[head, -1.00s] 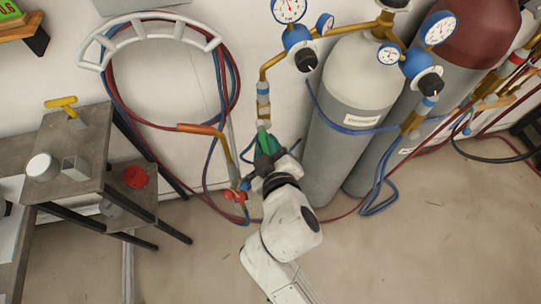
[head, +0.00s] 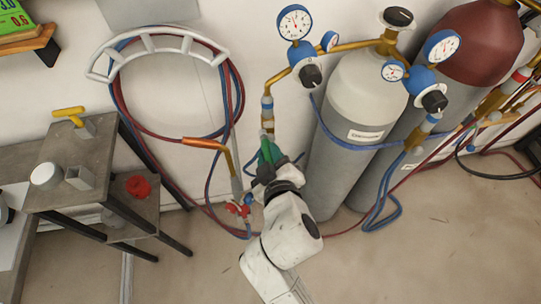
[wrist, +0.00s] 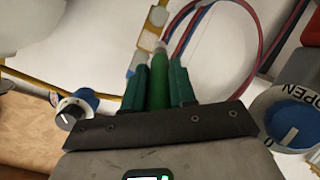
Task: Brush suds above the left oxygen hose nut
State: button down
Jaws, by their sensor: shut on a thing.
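My gripper (head: 268,150) is shut on a green-handled brush (wrist: 158,85), gripped between its two dark green fingers. The brush points up along the hanging left oxygen hose line. The left oxygen hose nut (head: 267,122) is a brass piece below the blue and grey fitting under the left regulator (head: 306,68). The brush tip is at or just below the nut in the head view; I cannot tell whether they touch. In the wrist view the tip overlaps pale and brass fittings (wrist: 155,22). No suds can be made out.
A grey cylinder (head: 345,160) stands close right of my gripper, a maroon-topped one (head: 485,50) behind it. A torch (head: 206,144) and coiled hoses on a white rack (head: 155,22) are to the left. A table (head: 95,150) holds a yellow-handled tool, a white cup and a metal block.

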jog(key=shift+w+a, duration=0.2)
jog(key=shift+w, duration=0.5)
jog(key=shift+w+d+p, duration=0.5)
jog(key=shift+d+p, duration=0.65)
jog(key=shift+d, duration=0.85)
jog(key=shift+s+a+b, duration=0.25)
jog(key=shift+a+b, duration=0.3)
jog(key=shift+a, duration=0.5)
jog(key=shift+s+a+b, duration=0.25)
jog(key=shift+a+b, duration=0.25)
jog(key=shift+a, duration=0.5)
jog(key=shift+s+d, duration=0.3)
jog(key=shift+s, duration=0.65)
jog(key=shift+s+d, duration=0.25)
jog(key=shift+s, duration=0.7)
jog(key=shift+s+d, duration=0.3)
jog(key=shift+s, duration=0.65)
